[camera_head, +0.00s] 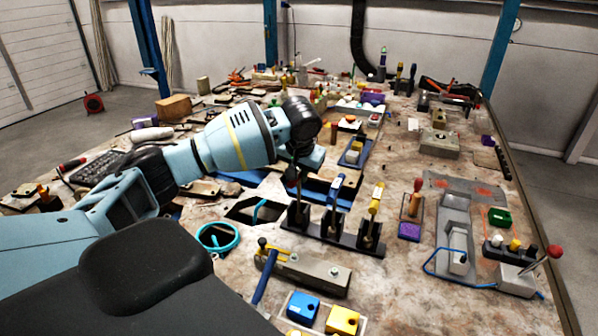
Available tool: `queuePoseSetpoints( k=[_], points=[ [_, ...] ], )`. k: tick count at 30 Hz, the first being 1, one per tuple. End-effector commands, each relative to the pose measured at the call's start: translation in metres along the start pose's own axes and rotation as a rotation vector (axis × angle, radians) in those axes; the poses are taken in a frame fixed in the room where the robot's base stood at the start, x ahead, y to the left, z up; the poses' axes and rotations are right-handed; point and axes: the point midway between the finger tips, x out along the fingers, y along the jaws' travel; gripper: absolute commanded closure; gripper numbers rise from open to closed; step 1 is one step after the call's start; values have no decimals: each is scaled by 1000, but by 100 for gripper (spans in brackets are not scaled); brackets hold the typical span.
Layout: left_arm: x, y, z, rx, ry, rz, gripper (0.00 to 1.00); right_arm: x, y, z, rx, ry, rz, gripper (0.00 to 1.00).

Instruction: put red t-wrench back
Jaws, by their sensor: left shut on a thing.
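My left gripper (299,160) reaches in from the left and is shut over the left end of a black rack (332,238). The thing in its jaws is mostly hidden; a dark reddish bit and a thin dark shaft (298,190) show below, which fits the red t-wrench. The shaft looks upright over or in the rack's left block; I cannot tell how deep it sits. A blue-handled t-wrench (336,187) stands in the middle block and a yellow-handled one (376,198) in the right block. My right gripper is not in view.
A grey block with a yellow lever (305,272) and a blue-handled tool (264,277) lie in front of the rack. A teal ring (218,237) is to the left. A red-knobbed lever (554,252) stands at right. The table is crowded behind.

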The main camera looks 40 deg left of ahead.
Motion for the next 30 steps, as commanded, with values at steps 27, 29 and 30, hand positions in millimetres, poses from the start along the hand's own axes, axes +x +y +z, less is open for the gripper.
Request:
queuePoseSetpoints(
  k=[27,29,30],
  points=[
    [10,2,3,-1,2,1,100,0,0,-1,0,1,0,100],
    [10,2,3,-1,2,1,100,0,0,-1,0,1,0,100],
    [10,2,3,-1,2,1,100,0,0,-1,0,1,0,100]
  ],
)
